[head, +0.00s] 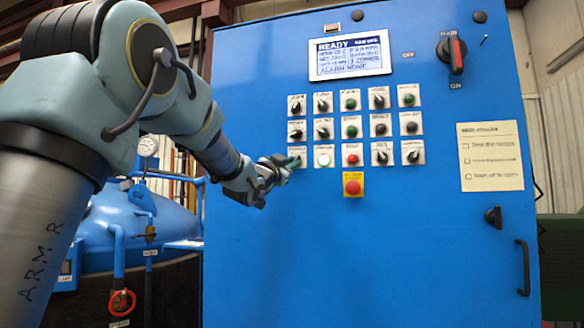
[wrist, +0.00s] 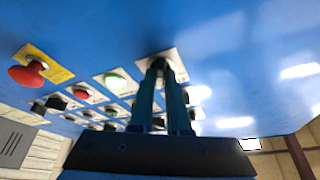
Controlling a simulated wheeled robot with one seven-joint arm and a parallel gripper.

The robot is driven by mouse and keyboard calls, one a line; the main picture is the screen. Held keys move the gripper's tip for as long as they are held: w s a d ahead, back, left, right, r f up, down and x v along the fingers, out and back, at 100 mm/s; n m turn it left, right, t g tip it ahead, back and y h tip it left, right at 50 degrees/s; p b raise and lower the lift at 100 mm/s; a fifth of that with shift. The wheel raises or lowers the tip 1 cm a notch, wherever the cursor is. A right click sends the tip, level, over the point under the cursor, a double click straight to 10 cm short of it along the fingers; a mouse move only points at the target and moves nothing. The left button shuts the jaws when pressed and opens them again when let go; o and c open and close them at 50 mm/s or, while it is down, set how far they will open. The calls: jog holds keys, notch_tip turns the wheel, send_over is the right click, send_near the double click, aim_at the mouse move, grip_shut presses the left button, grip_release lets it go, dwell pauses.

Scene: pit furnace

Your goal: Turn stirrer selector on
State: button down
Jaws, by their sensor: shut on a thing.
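The blue control cabinet (head: 400,260) carries rows of selector knobs and push buttons on small white plates. My gripper (head: 292,160) reaches in from the left to the leftmost plate (head: 297,152) of the bottom row. Its label is too small to read surely as the stirrer's. In the wrist view my gripper (wrist: 160,70) has its two fingers close together on the dark knob at this plate (wrist: 178,58). The fingers hide most of the knob, so I cannot tell which way it points.
A lit green-white button (head: 323,156) is just right of the gripper, then a red button (head: 353,156). A red emergency stop (head: 353,184) on yellow sits below. The display (head: 349,56) reads READY. A red-handled main switch (head: 453,52) is upper right. A blue vessel (head: 140,230) stands left.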

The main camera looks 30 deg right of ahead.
dwell(0.4)
jog(key=c, duration=0.9)
grip_release()
jog(key=b+v, duration=0.2)
jog(key=v, duration=0.8)
jog(key=shift+s+a+f, duration=0.15)
jog(key=shift+a, duration=0.2)
